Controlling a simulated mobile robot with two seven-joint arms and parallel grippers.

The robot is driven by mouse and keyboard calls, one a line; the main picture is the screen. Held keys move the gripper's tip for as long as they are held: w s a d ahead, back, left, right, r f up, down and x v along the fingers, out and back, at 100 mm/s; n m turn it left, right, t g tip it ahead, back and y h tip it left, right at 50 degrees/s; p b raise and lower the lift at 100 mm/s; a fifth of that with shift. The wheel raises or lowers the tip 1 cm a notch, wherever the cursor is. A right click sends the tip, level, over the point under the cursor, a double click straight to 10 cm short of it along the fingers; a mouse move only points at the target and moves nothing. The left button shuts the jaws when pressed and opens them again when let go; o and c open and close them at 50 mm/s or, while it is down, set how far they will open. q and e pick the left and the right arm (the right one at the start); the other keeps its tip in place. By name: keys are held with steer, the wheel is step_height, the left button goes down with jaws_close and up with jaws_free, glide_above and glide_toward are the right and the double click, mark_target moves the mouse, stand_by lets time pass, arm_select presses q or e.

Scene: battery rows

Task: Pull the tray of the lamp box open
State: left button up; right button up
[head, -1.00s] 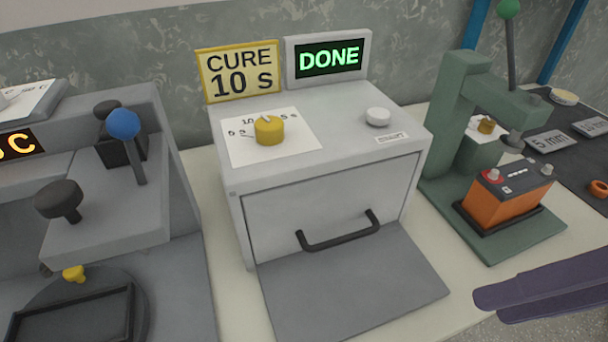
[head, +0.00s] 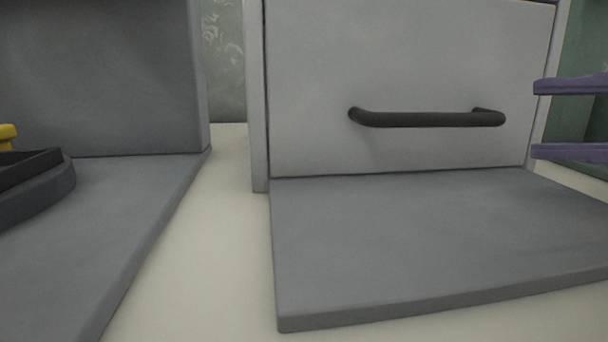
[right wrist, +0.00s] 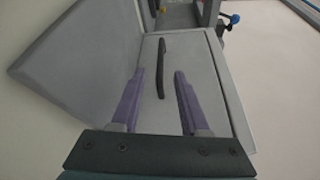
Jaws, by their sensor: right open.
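The lamp box's grey front (head: 400,60) fills the upper right of the head view, flush with its frame. Its dark bar handle (head: 428,118) runs level across the front. My right gripper (head: 568,119) is open, its two purple fingers one above the other to the right of the handle and apart from it in the picture. In the right wrist view the open fingers (right wrist: 161,95) point toward the front, with the handle (right wrist: 163,68) showing between and beyond them. Nothing is between the fingertips. My left gripper is not in view.
A flat grey plate (head: 430,240) lies before the box front on the pale table (head: 200,270). At the left stands another grey machine (head: 100,80) with a dark round tray holder (head: 35,190) and a yellow knob (head: 7,135). A strip of bare table separates the two.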

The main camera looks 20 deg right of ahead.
mark_target(456, 120)
steer(key=shift+w+a, duration=0.2)
steer(key=shift+a, duration=0.05)
steer(key=b+x, duration=0.2)
steer(key=x, duration=0.7)
steer(key=shift+a, duration=0.15)
steer(key=shift+c, duration=1.4)
jaws_close()
